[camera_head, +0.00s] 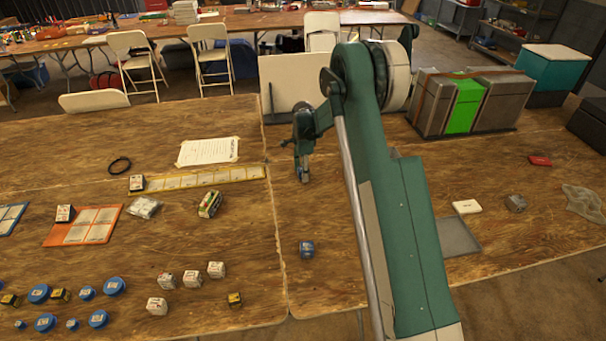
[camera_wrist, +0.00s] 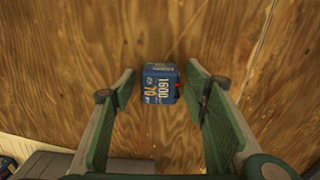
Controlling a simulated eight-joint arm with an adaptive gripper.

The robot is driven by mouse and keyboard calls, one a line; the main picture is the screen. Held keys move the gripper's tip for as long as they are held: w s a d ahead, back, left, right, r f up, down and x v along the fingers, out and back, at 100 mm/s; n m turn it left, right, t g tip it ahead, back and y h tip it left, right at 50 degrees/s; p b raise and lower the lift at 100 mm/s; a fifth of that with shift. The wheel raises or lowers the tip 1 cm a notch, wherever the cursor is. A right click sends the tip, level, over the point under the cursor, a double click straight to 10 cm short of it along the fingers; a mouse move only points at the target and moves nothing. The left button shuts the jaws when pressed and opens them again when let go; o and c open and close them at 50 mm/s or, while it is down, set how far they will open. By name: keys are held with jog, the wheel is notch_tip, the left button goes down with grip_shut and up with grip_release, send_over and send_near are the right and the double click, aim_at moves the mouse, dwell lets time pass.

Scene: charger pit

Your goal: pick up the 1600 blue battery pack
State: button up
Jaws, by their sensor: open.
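The 1600 blue battery pack (camera_wrist: 157,86) shows in the wrist view, its label reading "1600" and "70". It lies between the two green fingers of my gripper (camera_wrist: 160,78), with a visible gap on each side. My gripper is open, pointing down at the wooden table. In the head view my gripper (camera_head: 303,168) is low over the table, right of the seam. A small blue patch (camera_head: 304,177) shows at its tips; its label is too small to read there. Another blue pack (camera_head: 306,248) stands nearer on the table.
Several white packs (camera_head: 192,279) and blue round lids (camera_head: 98,318) lie at the front left. A yellow strip (camera_head: 200,179) and paper sheet (camera_head: 208,150) lie left of my gripper. A white panel (camera_head: 292,82) stands behind it. A green-and-grey case (camera_head: 462,104) stands back right.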

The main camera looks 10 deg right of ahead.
jog(key=c, duration=1.1)
jog(key=shift+r+p, duration=0.8)
jog(key=shift+r, duration=4.2)
